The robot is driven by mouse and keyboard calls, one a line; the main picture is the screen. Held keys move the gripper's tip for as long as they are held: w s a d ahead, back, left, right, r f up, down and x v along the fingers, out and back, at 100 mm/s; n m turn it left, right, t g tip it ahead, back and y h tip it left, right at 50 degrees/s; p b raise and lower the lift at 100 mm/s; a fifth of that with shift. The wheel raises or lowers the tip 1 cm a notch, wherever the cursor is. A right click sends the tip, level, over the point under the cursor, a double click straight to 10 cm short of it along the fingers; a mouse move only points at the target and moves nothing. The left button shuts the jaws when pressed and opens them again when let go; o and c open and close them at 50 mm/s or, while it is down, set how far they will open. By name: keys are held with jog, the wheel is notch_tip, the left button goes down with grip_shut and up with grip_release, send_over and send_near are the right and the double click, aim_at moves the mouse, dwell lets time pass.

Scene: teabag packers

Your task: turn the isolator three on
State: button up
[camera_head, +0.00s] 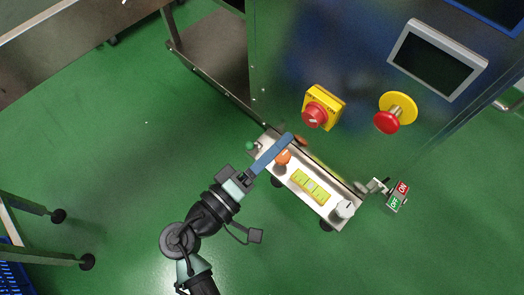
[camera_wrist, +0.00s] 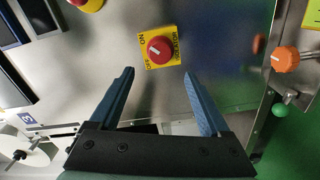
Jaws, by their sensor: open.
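A red rotary isolator knob (camera_head: 314,114) on a yellow plate is mounted on the steel cabinet front. The white pointer mark on the knob is small.
A control box below holds an orange knob (camera_head: 283,157), a green button (camera_head: 250,146), yellow labels (camera_head: 311,186) and a white knob (camera_head: 344,210). A red mushroom button (camera_head: 388,121), a screen (camera_head: 437,59) and an ON/OFF sign (camera_head: 397,196) are to the right.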

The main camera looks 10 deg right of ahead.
jog(key=p+v, duration=0.1)
jog(key=v, duration=0.2)
jog(key=shift+s+a, duration=0.25)
jog(key=shift+a, duration=0.05)
dwell(0.3)
jog(key=w+a+r+m+t+y+p, duration=0.1)
jog(key=w+r+m+t+y+p, duration=0.25)
jog(key=r, duration=0.95)
jog(key=w+r+t+y+p, duration=0.15)
jog(key=w+r+p, duration=0.25)
jog(key=w+r, duration=0.55)
jog(key=w+a+r+m+t+y+p, duration=0.1)
jog(key=w+r+y+p, duration=0.2)
jog(key=r, duration=1.2)
jog(key=s+a+r+t+y+p, duration=0.1)
jog(key=s+r+t+y+p, duration=0.45)
jog(key=r, duration=1.25)
jog(key=s+r+t+p, duration=0.3)
jog(key=s+r+t, duration=0.35)
jog(key=r, duration=1.15)
notch_tip(320, 180, up, 37)
jog(key=s+g+p, duration=0.1)
jog(key=p, duration=3.6)
jog(key=shift+s+a+g+y+p, duration=0.25)
jog(key=shift+g+y+p, duration=0.05)
jog(key=shift+y, duration=0.05)
